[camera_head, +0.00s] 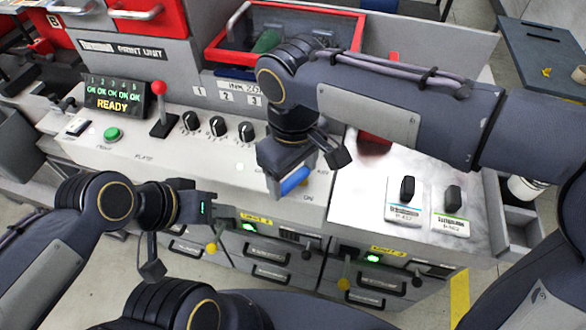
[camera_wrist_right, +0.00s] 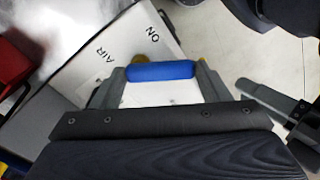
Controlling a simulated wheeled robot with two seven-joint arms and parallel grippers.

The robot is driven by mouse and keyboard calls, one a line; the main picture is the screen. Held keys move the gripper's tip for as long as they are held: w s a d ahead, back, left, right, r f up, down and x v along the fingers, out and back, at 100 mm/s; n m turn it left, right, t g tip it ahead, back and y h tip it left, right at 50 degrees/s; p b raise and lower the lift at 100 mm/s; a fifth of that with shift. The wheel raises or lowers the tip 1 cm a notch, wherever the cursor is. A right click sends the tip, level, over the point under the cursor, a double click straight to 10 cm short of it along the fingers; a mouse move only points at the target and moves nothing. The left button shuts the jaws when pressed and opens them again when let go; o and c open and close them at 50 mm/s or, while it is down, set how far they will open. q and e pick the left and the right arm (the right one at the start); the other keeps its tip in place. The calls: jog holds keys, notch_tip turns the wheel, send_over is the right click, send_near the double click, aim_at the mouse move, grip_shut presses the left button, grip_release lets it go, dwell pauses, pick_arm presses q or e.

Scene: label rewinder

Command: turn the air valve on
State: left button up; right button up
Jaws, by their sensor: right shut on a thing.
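The air valve's blue handle (camera_wrist_right: 160,70) lies crosswise between the two fingers of my right gripper (camera_wrist_right: 162,84) in the right wrist view. The panel beside it carries the printed words AIR and ON. In the head view, my right gripper (camera_head: 290,184) is shut on the blue handle (camera_head: 294,180) at the front edge of the console. The gripper and arm hide much of the valve there. My left gripper (camera_head: 208,208) hangs in front of the console, left of the valve and apart from it. Whether its fingers are open or shut is unclear.
The console (camera_head: 220,165) has a red-knobbed lever (camera_head: 160,105), a green button (camera_head: 113,134), several black knobs and a READY display (camera_head: 115,97). Drawers (camera_head: 268,252) with small yellow-knobbed levers lie below. Two black switches (camera_head: 408,190) stand at the right.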

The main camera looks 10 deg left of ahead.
aim_at(293, 178)
jog(key=o, duration=1)
jog(key=shift+r, duration=0.1)
notch_tip(293, 178, up, 8)
jog(key=shift+f, duration=0.15)
